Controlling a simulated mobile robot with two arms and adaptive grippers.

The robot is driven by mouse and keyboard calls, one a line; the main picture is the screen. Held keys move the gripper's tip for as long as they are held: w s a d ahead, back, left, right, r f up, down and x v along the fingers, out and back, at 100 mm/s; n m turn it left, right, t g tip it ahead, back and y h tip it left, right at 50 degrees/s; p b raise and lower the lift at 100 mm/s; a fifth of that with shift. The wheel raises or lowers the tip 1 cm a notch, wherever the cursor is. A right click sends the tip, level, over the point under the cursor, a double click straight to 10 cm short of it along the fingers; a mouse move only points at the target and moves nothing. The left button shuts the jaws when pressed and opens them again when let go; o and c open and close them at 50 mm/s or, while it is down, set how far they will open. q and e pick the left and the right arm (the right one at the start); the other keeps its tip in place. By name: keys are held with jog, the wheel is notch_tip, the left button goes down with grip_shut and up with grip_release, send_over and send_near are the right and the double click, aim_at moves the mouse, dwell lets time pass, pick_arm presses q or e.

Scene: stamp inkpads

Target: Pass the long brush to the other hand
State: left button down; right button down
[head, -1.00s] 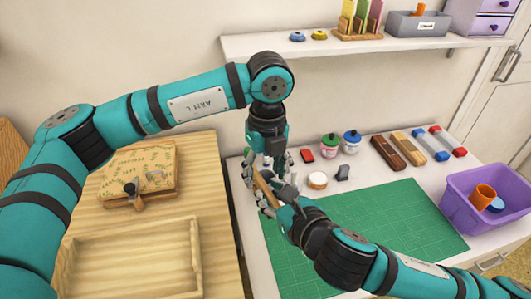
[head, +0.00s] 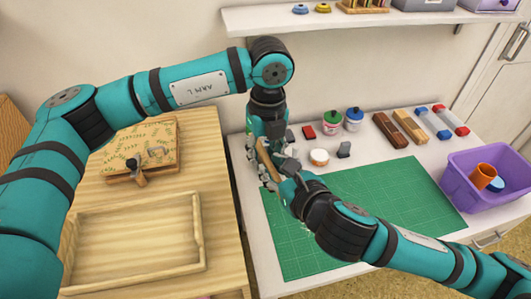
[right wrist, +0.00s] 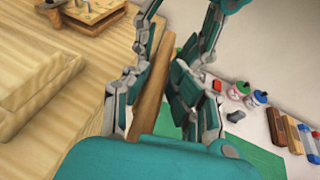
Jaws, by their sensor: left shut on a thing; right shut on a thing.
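The long brush shows as a plain wooden stick (head: 265,157) between my two grippers, above the left end of the green mat (head: 420,205). In the right wrist view the stick (right wrist: 153,90) runs between the fingers of my right gripper (right wrist: 160,85). My left gripper (head: 262,145) reaches down from above and is shut on the brush's upper part. My right gripper (head: 272,172) comes from the lower right and is shut on it too. The fingers hide the brush's ends, so I cannot see bristles.
Two jars (head: 343,121), a red pad (head: 308,132), a white round pot (head: 319,157) and several blocks (head: 400,125) stand behind the mat. A purple bin (head: 487,180) is at right. A wooden tray (head: 200,235) and a patterned box (head: 150,140) are on the left table.

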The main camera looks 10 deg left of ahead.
jog(key=c, duration=1)
grip_release()
jog(key=shift+s+a, duration=0.15)
jog(key=shift+a, duration=0.05)
jog(key=shift+d, duration=0.1)
